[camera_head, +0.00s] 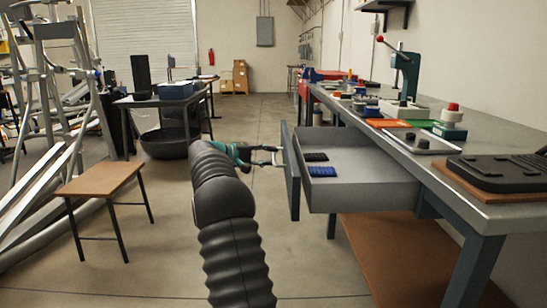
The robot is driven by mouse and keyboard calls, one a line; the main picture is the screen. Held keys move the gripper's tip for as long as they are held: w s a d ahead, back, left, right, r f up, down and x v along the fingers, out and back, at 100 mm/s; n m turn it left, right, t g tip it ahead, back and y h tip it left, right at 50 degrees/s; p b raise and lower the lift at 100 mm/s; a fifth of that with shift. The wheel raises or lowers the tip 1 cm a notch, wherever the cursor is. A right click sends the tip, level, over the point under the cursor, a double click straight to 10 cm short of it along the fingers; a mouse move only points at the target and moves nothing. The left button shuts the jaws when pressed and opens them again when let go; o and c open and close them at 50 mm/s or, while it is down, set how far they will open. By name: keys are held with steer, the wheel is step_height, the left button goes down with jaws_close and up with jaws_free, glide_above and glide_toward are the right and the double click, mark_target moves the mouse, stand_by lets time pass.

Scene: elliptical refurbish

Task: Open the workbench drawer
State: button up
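The workbench drawer (345,196) is grey and stands well pulled out from under the bench top on the right. Two small items, one black (316,157) and one blue (322,172), lie in it. Its blue-grey front panel (291,182) faces left, towards my gripper (277,155). My black ribbed arm rises from the bottom centre to the teal gripper body. The fingers reach right to the outer face of the drawer front. The handle is not clearly visible, and the fingers are too small to tell whether they grip it.
The workbench (440,176) runs along the right wall with a press (406,75), trays and a black case (498,172) on top. A small wooden table (100,179) and metal frames stand at left. A dark basin (170,143) sits farther back. The middle floor is clear.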

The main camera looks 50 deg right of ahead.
steer(key=v, duration=1)
